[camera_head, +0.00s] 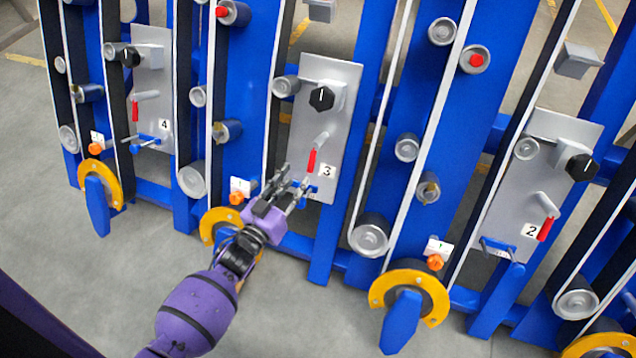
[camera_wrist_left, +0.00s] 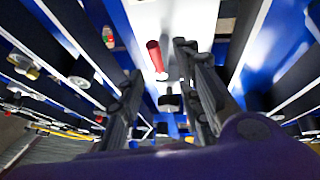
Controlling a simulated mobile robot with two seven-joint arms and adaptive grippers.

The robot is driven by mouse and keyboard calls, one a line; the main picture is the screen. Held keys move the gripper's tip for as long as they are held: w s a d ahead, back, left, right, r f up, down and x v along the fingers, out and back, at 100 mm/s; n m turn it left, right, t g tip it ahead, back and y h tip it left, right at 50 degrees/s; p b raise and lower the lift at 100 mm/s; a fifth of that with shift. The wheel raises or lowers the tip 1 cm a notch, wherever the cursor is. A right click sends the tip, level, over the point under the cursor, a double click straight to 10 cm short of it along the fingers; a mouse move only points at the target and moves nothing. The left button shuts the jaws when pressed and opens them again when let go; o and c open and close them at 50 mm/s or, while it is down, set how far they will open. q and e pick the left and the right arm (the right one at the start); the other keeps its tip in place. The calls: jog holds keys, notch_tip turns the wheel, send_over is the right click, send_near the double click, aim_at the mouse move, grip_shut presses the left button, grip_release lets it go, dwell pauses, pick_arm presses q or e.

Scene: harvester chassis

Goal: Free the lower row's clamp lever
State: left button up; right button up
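Grey plates numbered 4, 3 and 2 each carry a red-handled lever and a black knob. The red-handled lever on plate 3 (camera_head: 311,160) hangs handle down, just above and right of my left gripper (camera_head: 292,182). My left gripper is open, its two fingers apart at the lower edge of plate 3 (camera_head: 343,88), nothing visibly held. In the left wrist view, the red handle (camera_wrist_left: 154,55) shows beyond the open fingers (camera_wrist_left: 162,62), apart from them. A small dark block (camera_wrist_left: 168,101) shows between the fingers. The blue part at the plate's bottom is partly hidden by the fingers. My right gripper is out of view.
Other red-handled levers are on plate 4 (camera_head: 153,60) and plate 2 (camera_head: 575,130). Blue uprights, belts and rollers (camera_head: 369,239) surround the plates. Yellow rings (camera_head: 432,293) and orange knobs (camera_head: 236,198) sit low on the frame. Grey floor (camera_head: 90,250) in front is clear.

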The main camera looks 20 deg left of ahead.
aim_at(310, 161)
pick_arm(q)
jog(key=w, duration=0.3)
jog(key=w+d+b, duration=0.1)
jog(key=w, duration=0.1)
jog(key=w+d, duration=0.1)
jog(key=w, duration=0.2)
jog(key=shift+w+r+b, duration=0.2)
jog(key=shift+w+b, duration=0.15)
jog(key=shift+w, duration=0.15)
jog(key=shift+c, duration=0.2)
grip_shut()
jog(key=shift+d, duration=0.1)
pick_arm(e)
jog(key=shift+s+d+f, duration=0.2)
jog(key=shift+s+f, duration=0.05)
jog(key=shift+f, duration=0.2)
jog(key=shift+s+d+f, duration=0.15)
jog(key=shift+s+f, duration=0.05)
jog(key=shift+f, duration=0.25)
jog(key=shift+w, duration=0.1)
